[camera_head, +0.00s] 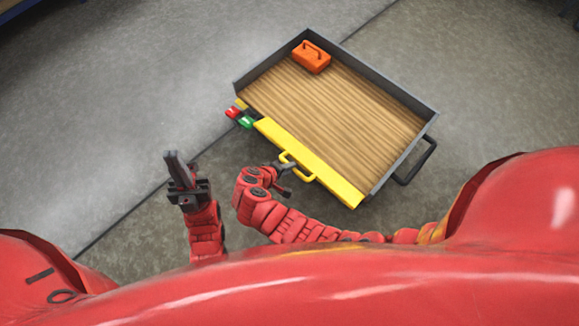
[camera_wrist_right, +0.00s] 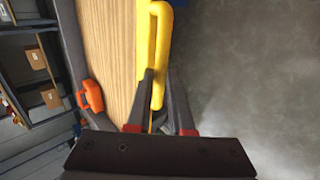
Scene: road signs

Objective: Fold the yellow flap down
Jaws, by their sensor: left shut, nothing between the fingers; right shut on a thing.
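The yellow flap (camera_head: 312,163) runs along the near side of a grey tray-like cart with a wooden floor. It has a yellow handle (camera_head: 297,167) on its near side. My right gripper (camera_head: 284,167) is at this handle and shut on it. In the right wrist view the handle (camera_wrist_right: 162,60) passes between my right fingers (camera_wrist_right: 162,100), beside the wooden floor. My left gripper (camera_head: 172,160) is shut and empty, to the left of the cart and apart from it.
An orange toolbox (camera_head: 312,58) sits in the cart's far corner. Red (camera_head: 232,112) and green (camera_head: 246,122) parts are at the flap's left end. A dark push handle (camera_head: 418,162) is on the right side. Shelves with boxes (camera_wrist_right: 50,97) show in the wrist view. Floor around is clear.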

